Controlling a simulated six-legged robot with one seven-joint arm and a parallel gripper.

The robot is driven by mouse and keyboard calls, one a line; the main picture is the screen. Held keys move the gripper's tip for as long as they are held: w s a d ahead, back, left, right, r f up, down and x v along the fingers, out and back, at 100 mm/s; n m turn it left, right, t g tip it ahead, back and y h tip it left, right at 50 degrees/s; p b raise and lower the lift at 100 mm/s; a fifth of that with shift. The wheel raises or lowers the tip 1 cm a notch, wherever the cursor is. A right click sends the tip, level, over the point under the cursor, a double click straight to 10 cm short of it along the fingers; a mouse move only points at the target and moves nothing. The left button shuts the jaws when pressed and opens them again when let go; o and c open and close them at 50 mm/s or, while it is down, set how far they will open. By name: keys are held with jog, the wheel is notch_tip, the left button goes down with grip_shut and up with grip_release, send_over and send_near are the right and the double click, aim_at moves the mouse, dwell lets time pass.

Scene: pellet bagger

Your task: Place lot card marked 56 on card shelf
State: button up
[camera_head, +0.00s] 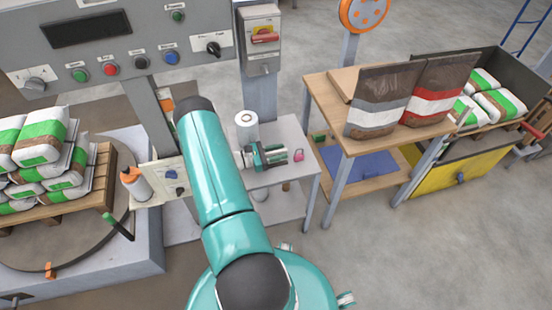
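My teal arm reaches up through the middle of the view and hides part of the machine column and shelf behind it. A small teal and dark part (262,157) sticks out to the right of the arm, over the grey side shelf (290,185). It may be my gripper; its fingers are too small to make out. A green-tipped piece (298,155) is at its right end. I cannot make out a lot card marked 56. No shelf is readably marked as the card shelf.
A white roll (246,127) and a pink padlock (299,156) are on the grey shelf. A spray bottle (136,184) stands left of my arm, near a pallet of bags (45,160). A wooden bench (340,137) with two brown bags (400,98) is at right. The floor at lower right is clear.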

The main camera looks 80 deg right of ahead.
grip_shut()
jog(key=shift+r, duration=0.1)
